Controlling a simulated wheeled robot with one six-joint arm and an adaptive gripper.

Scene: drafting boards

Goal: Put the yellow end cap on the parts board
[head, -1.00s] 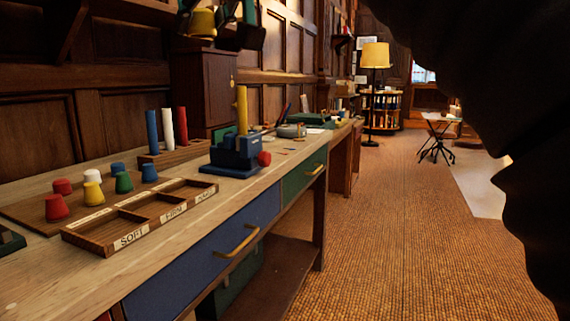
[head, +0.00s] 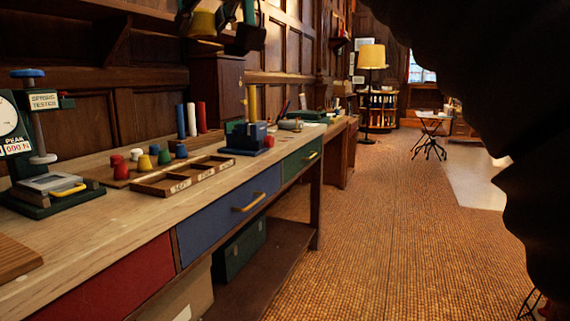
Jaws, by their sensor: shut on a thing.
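My gripper (head: 222,22) is at the top of the head view, shut on the yellow end cap (head: 203,24), which partly shows between the dark fingers. It appears high above the bench, in front of the wall panelling. The parts board (head: 101,177) is a flat wooden board on the bench, left of centre, below and to the left of my gripper. Red caps (head: 121,171), a white cap (head: 137,154), another yellow cap (head: 144,163), a green cap (head: 164,158) and blue caps (head: 181,152) stand on or by it.
A labelled sorting tray (head: 158,190) lies in front of the board. A rack with coloured rods (head: 191,120) stands behind, a blue vise (head: 248,138) to the right. A spring tester (head: 40,150) stands at the left. The floor (head: 380,230) right of the bench is clear.

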